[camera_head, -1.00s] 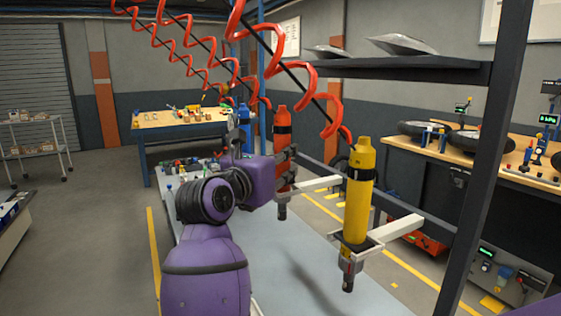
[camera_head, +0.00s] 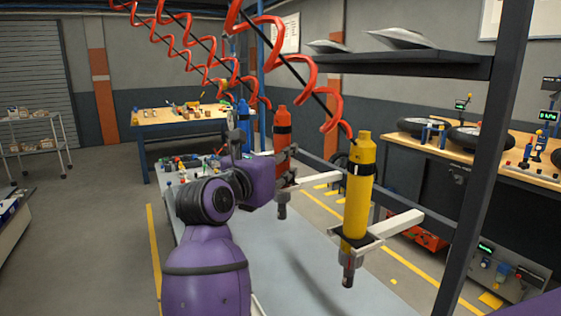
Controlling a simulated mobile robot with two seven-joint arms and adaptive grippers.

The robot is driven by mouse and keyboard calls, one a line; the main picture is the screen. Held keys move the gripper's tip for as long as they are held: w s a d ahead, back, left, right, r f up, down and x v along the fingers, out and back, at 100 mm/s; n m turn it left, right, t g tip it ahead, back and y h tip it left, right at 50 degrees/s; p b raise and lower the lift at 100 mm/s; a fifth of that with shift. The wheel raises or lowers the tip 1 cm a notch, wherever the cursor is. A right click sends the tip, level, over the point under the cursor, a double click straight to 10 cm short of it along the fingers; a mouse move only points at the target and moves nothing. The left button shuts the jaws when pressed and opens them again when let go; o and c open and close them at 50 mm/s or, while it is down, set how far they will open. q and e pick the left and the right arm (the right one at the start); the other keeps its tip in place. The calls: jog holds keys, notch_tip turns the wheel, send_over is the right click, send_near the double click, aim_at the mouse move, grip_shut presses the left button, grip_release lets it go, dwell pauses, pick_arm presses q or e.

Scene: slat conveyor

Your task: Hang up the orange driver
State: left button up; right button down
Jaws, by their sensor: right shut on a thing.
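The orange driver (camera_head: 281,121) is upright, an orange-red cylinder with a black band and a dark lower tip. My right gripper (camera_head: 286,157) is shut on its middle, reaching in from the left, and partly hides it. A pale holder arm (camera_head: 316,181) reaches the driver's lower body; the dark tip shows below that level. I cannot tell whether the driver rests in the holder. My left gripper is not in view.
A yellow driver (camera_head: 359,190) stands upright in a nearer fork holder (camera_head: 398,222). A blue driver (camera_head: 243,116) is farther back. Red coiled hoses (camera_head: 327,110) hang above. A dark post (camera_head: 487,160) and shelf (camera_head: 420,66) bound the right side.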

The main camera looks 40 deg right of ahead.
jog(key=shift+f, duration=0.2)
dwell(0.4)
jog(key=c, duration=1.3)
grip_release()
jog(key=shift+f, duration=0.15)
jog(key=shift+a, duration=0.1)
jog(key=v, duration=1.2)
